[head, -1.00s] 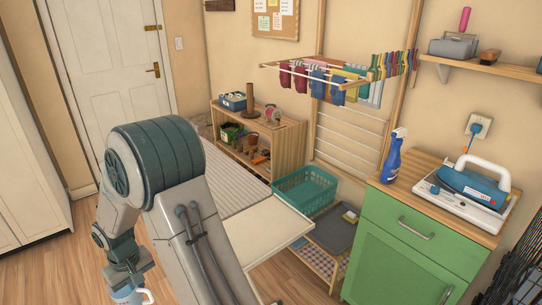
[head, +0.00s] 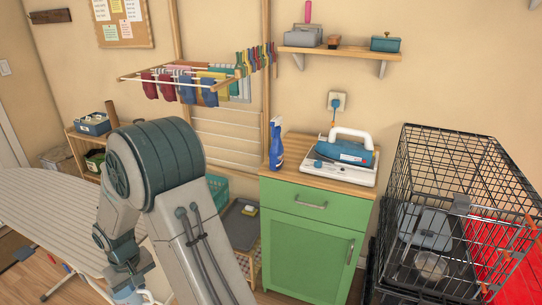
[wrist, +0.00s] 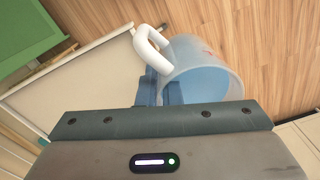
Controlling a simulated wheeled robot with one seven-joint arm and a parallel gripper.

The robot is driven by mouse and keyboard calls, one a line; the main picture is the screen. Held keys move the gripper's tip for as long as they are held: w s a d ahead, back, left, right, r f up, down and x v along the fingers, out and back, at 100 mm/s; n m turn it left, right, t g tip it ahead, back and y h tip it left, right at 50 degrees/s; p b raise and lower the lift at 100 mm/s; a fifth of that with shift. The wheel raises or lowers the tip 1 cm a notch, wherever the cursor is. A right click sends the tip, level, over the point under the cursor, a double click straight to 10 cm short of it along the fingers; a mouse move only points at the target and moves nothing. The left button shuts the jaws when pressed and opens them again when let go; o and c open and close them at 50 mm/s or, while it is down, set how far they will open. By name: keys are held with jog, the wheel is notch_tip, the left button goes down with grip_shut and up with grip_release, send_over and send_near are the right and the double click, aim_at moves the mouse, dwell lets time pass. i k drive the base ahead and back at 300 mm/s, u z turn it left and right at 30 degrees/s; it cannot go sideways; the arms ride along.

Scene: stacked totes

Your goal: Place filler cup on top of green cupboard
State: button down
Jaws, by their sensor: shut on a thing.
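The filler cup is a translucent blue cup (wrist: 208,72) with a white handle, seen in the wrist view. My gripper (wrist: 160,91) is shut on it near the rim and handle; the exact contact is partly hidden. In the head view, my gripper (head: 126,284) is low at the lower left, and the cup (head: 128,297) is cut off by the bottom edge. The green cupboard (head: 305,235) stands right of centre with a wooden top (head: 285,170), well to the right of my gripper.
A blue spray bottle (head: 276,145) stands at the top's left, and an iron (head: 343,150) on a white stand fills the right. Bare wood shows at the front left. A wire crate (head: 460,160) stands right; an ironing board (head: 60,215) lies left. A shelf (head: 340,51) hangs above.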

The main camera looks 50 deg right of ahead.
aim_at(292, 144)
jog(key=z, duration=1.8)
jog(key=i, duration=0.45)
